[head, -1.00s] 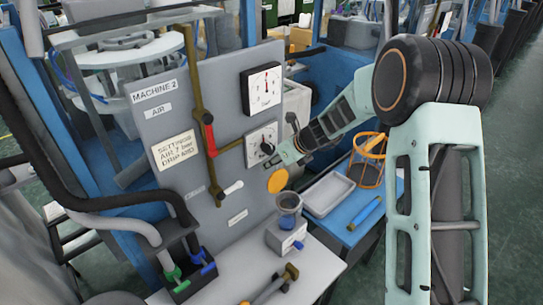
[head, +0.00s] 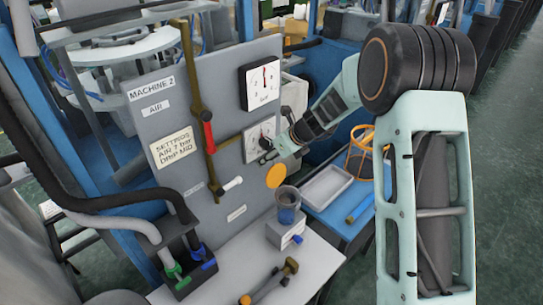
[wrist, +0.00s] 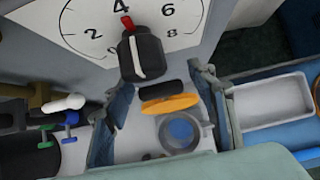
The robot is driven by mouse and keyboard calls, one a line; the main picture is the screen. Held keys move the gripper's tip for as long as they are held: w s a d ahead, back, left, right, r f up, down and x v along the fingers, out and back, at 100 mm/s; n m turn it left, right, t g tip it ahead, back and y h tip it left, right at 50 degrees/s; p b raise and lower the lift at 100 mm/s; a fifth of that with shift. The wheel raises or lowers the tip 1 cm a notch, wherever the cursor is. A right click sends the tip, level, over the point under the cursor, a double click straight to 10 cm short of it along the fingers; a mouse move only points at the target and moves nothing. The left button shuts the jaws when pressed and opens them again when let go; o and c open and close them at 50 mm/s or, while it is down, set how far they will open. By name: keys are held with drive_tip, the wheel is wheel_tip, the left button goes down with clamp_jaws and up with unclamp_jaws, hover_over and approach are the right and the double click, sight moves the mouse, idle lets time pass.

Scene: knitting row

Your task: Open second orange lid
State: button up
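One orange lid (head: 276,176), a round disc, is at the lower right of the grey machine panel, above a clear cup with blue inside (head: 287,207). In the wrist view the orange lid (wrist: 170,103) shows edge-on next to a black round part, above the cup (wrist: 181,132). My gripper (head: 270,154) is in front of the lower dial, above the lid. In the wrist view my gripper (wrist: 165,82) has its two fingers wide apart, with nothing held between them. A black knob with a red pointer (wrist: 142,55) is just beyond them. I cannot make out a second orange lid.
The panel carries an upper gauge (head: 263,82), the lower dial (head: 257,140) and a red-handled lever (head: 208,132). A grey tray (head: 326,186) and an orange wire basket (head: 361,158) stand on the blue bench at right. Hoses with green and blue fittings (head: 176,272) are at lower left.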

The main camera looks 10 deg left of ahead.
drive_tip(key=v, duration=1.2)
idle(0.4)
